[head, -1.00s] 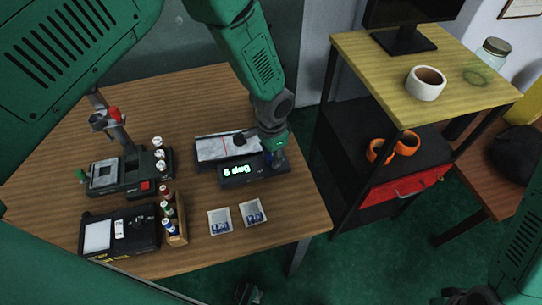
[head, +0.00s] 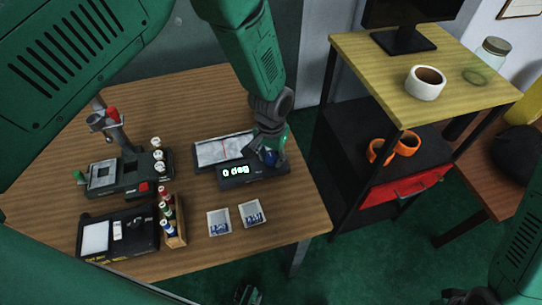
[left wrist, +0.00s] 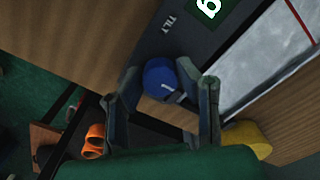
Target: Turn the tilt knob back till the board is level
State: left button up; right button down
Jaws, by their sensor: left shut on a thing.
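The tilt unit's dark base (head: 245,180) stands near the right edge of the wooden table. Its display (head: 236,172) reads 0 deg. The pale board (head: 215,152) with a red line lies behind the display and looks flat; my left arm hides its right end. My left gripper (head: 272,152) is at the base's right end, shut on the blue tilt knob. In the left wrist view the blue knob (left wrist: 160,78) sits between the two fingers (left wrist: 168,100), beside the TILT label. My right gripper does not show clearly.
Two small trays (head: 235,218) lie in front of the unit. A rack of small bottles (head: 172,222), a black device (head: 118,230) and a green-based stand (head: 130,172) are to the left.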

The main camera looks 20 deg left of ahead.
aim_at(273, 156)
pick_arm(q)
jog(key=shift+w+r, duration=0.2)
jog(key=shift+w, duration=0.2)
jog(key=o, duration=1.1)
jog(key=shift+s+d+f, duration=0.1)
jog(key=shift+r, duration=0.4)
notch_tip(273, 156, up, 11)
jog(key=shift+r, duration=0.1)
